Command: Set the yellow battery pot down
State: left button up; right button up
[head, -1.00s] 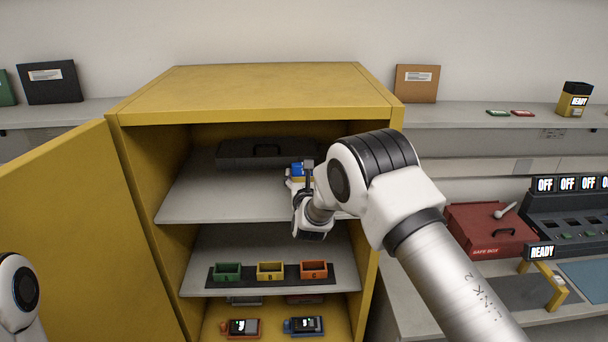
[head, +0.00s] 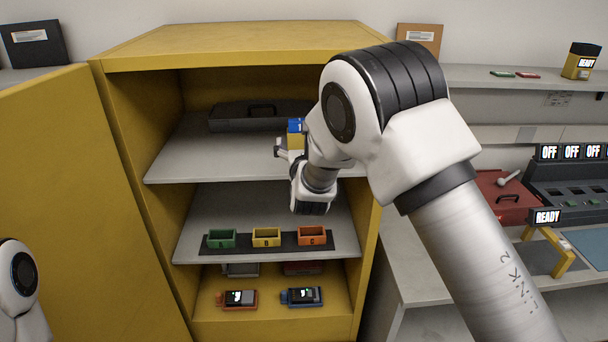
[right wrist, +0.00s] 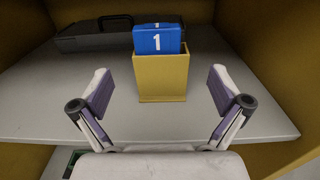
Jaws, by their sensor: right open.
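The yellow battery pot (right wrist: 162,80) stands upright on the cabinet's upper shelf (right wrist: 215,122), with a blue battery (right wrist: 158,38) marked 1 sticking out of its top. In the head view the pot (head: 295,141) is partly hidden behind my right arm. My right gripper (right wrist: 161,92) is open, its fingers spread wide to the left and right of the pot with clear gaps on both sides. It also shows in the head view (head: 285,149) at the shelf's front. My left gripper is out of the picture.
A dark case (head: 262,116) lies at the back of the upper shelf. Green (head: 222,239), yellow (head: 266,238) and orange (head: 312,236) bins stand on the shelf below. Radios (head: 302,296) lie at the bottom. The yellow cabinet door (head: 85,200) is open at left.

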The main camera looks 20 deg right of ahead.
jog(key=b+v, duration=0.5)
jog(key=b, duration=0.5)
jog(key=s+d+f+n+g+y, duration=0.1)
jog(key=s+f+n+g, duration=0.4)
jog(key=f, duration=0.7)
jog(key=s+d+f+n+g+y, duration=0.1)
jog(key=s+f+n, duration=0.3)
jog(key=f+n, duration=0.6)
jog(key=s+d+f+n+g+y, duration=0.15)
jog(key=s+f+n, duration=0.25)
jog(key=f, duration=1)
jog(key=s+f+n+g, duration=0.3)
jog(key=s+f+n, duration=0.2)
jog(key=s, duration=0.5)
jog(key=s+a+f+n+g+y, duration=0.1)
jog(key=s+f+n+g, duration=0.2)
jog(key=s+f+n, duration=0.2)
jog(key=s+f+n+g, duration=0.4)
jog(key=s+n, duration=0.5)
jog(key=s, duration=0.7)
jog(key=shift+a+f+n+y, duration=0.3)
jog(key=shift+f+n+y, duration=0.1)
jog(key=shift+f, duration=0.6)
